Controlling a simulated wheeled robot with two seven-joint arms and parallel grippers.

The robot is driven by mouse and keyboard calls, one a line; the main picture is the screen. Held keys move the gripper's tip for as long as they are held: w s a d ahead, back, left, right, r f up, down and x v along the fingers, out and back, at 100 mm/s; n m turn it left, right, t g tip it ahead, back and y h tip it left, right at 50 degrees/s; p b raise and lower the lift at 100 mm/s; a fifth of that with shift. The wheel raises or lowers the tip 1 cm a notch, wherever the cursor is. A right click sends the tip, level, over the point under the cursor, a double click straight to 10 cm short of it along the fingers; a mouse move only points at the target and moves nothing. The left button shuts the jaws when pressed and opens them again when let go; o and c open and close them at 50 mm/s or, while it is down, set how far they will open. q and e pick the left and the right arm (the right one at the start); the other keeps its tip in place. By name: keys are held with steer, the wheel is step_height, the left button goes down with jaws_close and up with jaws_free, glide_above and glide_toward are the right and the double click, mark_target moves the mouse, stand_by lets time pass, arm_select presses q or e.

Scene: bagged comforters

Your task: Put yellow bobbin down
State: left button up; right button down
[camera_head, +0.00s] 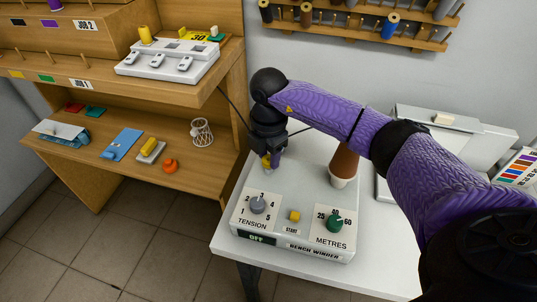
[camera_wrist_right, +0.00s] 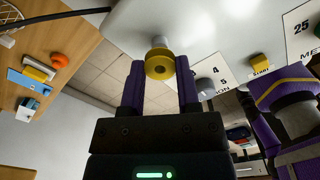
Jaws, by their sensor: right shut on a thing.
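My right gripper (camera_head: 271,157) is over the back left of the white bench winder (camera_head: 295,252). It is shut on the yellow bobbin (camera_head: 266,161), mostly hidden in the head view. In the right wrist view, the yellow bobbin (camera_wrist_right: 160,65) sits between the two purple fingers of my right gripper (camera_wrist_right: 161,82), its round end with a hole facing the camera. A pale round piece shows just behind it, against the winder; I cannot tell whether the bobbin is around it or only touching. My left gripper is not in view.
The winder has a tension knob (camera_head: 258,205), a yellow start button (camera_head: 294,216) and a green metres knob (camera_head: 334,223). A brown cone (camera_head: 344,164) stands close right of the gripper. A wooden bench (camera_head: 125,170) with several small items is at left.

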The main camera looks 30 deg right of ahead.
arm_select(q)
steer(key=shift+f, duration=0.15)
arm_select(e)
steer(key=shift+f, duration=0.6)
steer(key=shift+c, duration=1.6)
jaws_free()
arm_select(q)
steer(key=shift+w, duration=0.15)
arm_select(e)
steer(key=shift+r, duration=0.1)
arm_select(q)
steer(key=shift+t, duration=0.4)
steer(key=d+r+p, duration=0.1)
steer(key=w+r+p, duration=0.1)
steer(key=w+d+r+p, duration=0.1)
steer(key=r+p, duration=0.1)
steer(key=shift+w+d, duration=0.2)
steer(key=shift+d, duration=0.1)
arm_select(e)
step_height(320, 180, up, 13)
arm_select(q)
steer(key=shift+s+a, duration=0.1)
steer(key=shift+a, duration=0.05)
